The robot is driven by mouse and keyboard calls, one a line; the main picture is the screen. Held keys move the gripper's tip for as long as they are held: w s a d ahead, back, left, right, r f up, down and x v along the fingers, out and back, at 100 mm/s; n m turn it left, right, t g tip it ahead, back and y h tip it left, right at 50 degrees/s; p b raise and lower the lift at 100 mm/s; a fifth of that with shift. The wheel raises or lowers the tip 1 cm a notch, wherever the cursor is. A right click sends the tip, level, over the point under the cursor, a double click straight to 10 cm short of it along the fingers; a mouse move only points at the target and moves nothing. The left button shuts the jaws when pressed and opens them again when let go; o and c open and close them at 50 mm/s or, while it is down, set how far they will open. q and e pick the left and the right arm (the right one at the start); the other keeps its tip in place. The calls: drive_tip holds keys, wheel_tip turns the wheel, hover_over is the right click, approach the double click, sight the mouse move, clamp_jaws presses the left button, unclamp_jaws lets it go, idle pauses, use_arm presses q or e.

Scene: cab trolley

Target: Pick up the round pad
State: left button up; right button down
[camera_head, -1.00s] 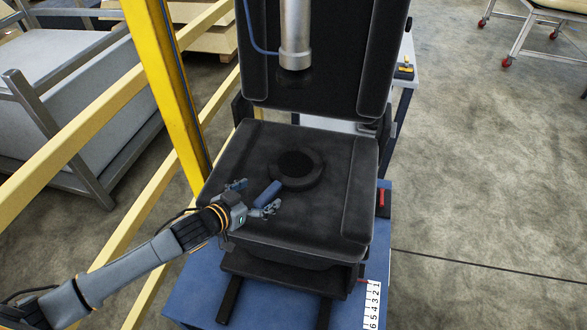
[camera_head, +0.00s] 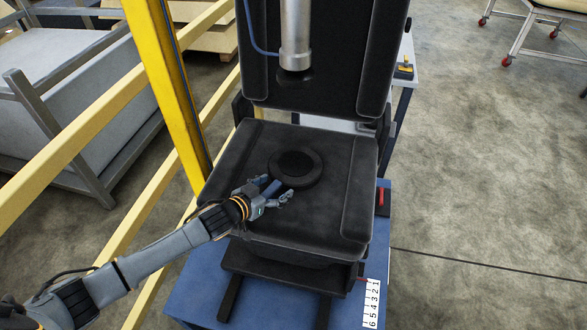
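My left gripper (camera_head: 272,189) is at the pad's lower-left side. Its fingers are spread on either side of the handle, and the wrist partly hides the handle. I see a gap between the fingers and the handle. My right gripper is not in view.
The seat rests on a blue trolley (camera_head: 205,295) with a white number strip (camera_head: 372,303). A metal cylinder (camera_head: 296,35) hangs above the seat, in front of the backrest (camera_head: 345,80). A yellow post (camera_head: 165,80) and rails stand at left.

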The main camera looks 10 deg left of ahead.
use_arm(q)
clamp_jaws()
drive_tip(key=shift+w+r, duration=0.1)
